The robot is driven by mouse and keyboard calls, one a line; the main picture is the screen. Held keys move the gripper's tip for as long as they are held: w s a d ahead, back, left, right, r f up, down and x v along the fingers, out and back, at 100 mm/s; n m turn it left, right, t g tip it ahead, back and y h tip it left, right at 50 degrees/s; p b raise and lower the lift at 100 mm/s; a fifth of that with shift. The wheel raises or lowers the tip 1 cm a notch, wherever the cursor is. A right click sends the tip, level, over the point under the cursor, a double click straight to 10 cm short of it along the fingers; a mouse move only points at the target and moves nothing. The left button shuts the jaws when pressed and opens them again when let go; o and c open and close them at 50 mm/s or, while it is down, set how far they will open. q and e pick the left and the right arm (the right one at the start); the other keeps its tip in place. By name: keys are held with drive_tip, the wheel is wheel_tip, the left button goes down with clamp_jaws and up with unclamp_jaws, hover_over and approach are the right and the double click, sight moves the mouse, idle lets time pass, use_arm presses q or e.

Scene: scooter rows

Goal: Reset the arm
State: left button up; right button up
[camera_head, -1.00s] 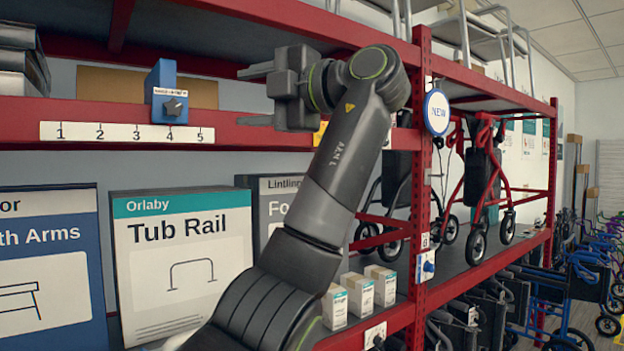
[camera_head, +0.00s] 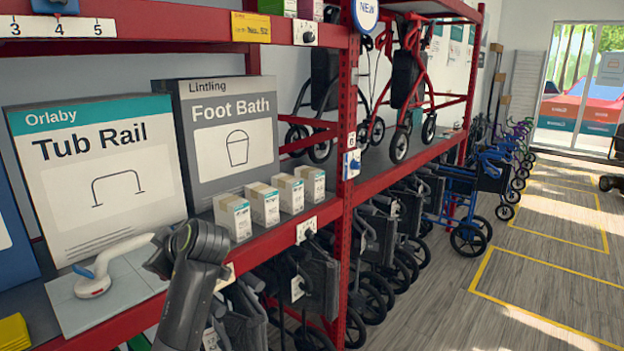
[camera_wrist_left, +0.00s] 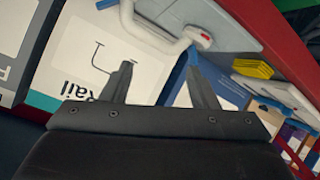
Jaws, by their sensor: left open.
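My left arm (camera_head: 192,280) rises from the bottom of the head view, in front of the lower shelf's edge; its gripper cannot be made out there. In the left wrist view my left gripper (camera_wrist_left: 160,85) is open, its two dark fingers apart with nothing between them. Beyond the fingers are the Tub Rail box (camera_wrist_left: 85,50) and a white handle (camera_wrist_left: 150,35) with a red mark. My right gripper is not in view.
On the shelf stand the Tub Rail box (camera_head: 100,180), the Foot Bath box (camera_head: 225,135) and several small cartons (camera_head: 265,204). The white handle (camera_head: 115,258) sits on a grey plate beside my arm. A red upright (camera_head: 347,130) stands right of them. The floor aisle (camera_head: 545,270) is open.

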use_arm(q)
drive_tip(key=s+a+f+m+g+h, duration=0.15)
drive_tip(key=s+f+m, duration=0.25)
drive_tip(key=s+f, duration=0.55)
drive_tip(key=s+a+f+m+h, duration=0.1)
drive_tip(key=s+f+m+h, duration=0.25)
drive_tip(key=s+f, duration=0.65)
drive_tip(key=s+d+f+m+g+h, duration=0.15)
drive_tip(key=s+f+m, duration=0.3)
drive_tip(key=s, duration=0.75)
drive_tip(key=s+d+f+m+g+h, duration=0.1)
drive_tip(key=s+f+m+h, duration=0.15)
drive_tip(key=s+f, duration=0.6)
wheel_tip(320, 180, down, 21)
drive_tip(key=s+a+g, duration=0.1)
drive_tip(key=s, duration=0.1)
drive_tip(key=s+d+f+g, duration=0.1)
drive_tip(key=s+f, duration=1.4)
drive_tip(key=f, duration=0.2)
drive_tip(key=shift+s+m, duration=0.25)
drive_tip(key=shift+m, duration=0.1)
